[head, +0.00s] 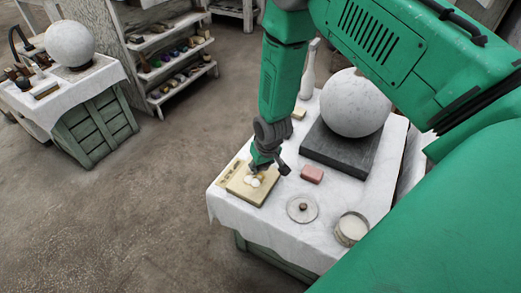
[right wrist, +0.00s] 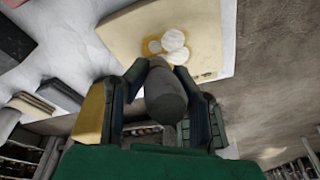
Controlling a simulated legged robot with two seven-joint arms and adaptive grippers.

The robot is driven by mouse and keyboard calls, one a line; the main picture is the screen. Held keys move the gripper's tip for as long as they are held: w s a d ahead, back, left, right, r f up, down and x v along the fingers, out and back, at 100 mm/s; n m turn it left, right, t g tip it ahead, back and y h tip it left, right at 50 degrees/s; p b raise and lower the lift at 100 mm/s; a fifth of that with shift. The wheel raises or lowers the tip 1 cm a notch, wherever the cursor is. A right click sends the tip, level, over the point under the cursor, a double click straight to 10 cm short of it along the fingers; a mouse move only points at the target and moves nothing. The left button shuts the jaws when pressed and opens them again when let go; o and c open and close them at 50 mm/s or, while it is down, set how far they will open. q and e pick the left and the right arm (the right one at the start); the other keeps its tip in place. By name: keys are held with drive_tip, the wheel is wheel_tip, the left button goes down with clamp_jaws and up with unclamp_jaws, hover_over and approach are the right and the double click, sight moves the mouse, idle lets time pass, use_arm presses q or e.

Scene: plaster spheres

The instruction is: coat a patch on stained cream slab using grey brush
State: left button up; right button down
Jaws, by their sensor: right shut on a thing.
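The cream slab (head: 242,191) lies near the left edge of the white-covered table. It also fills the top of the right wrist view (right wrist: 120,32). An orange-yellow stain (right wrist: 184,58) on it is partly covered by round white dabs (right wrist: 173,40). My right gripper (head: 263,166) is above the slab. In the right wrist view it is shut on the grey brush (right wrist: 164,98), whose thick rounded handle end faces the camera. The brush tip is hidden behind the handle, so I cannot tell whether it touches the slab. My left gripper is out of view.
A pink block (head: 312,174), a round lid (head: 302,209) and a jar of pale stuff (head: 351,229) stand right of the slab. Behind, a plaster sphere (head: 352,103) rests on a dark plinth (head: 333,155), near a pale bottle (head: 309,72).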

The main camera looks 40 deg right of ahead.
drive_tip(key=shift+s+a+r+p, duration=0.2)
drive_tip(key=shift+a+r+p, duration=0.25)
drive_tip(key=shift+a+r, duration=0.15)
drive_tip(key=shift+d+f+b, duration=0.15)
drive_tip(key=shift+f+b, duration=0.35)
drive_tip(key=shift+f, duration=0.3)
drive_tip(key=shift+s, duration=0.1)
